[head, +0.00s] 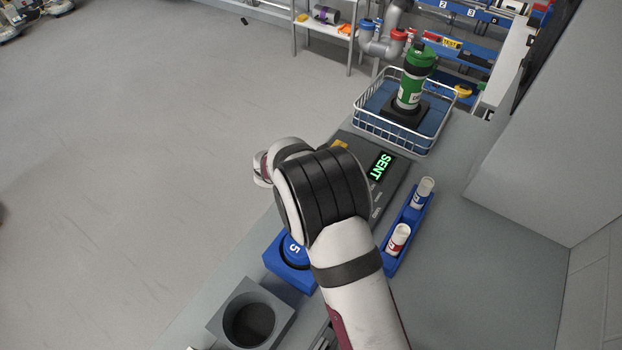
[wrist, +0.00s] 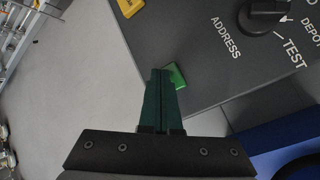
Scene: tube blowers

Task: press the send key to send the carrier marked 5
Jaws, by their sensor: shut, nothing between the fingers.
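My gripper (wrist: 160,76) is shut and empty in the wrist view. Its dark green fingertips are at the green key (wrist: 178,76) on the grey console and partly cover it. I cannot tell whether they touch it. In the head view my arm hides the fingers and the key. The console display (head: 381,165) reads "SENT" in green. The blue round top marked 5 (head: 294,249) sits in a blue block (head: 277,268), partly behind my arm. A dark knob (wrist: 264,18) stands by the labels ADDRESS, TEST and DEPOT; its setting is unclear.
A white wire basket (head: 361,128) at the back holds a green-topped carrier (head: 411,88), upright. A blue rack (head: 410,222) with two small white tubes stands right of the console. A grey block with a round hole (head: 220,322) is at the front. Yellow shows at the console edge (wrist: 130,7).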

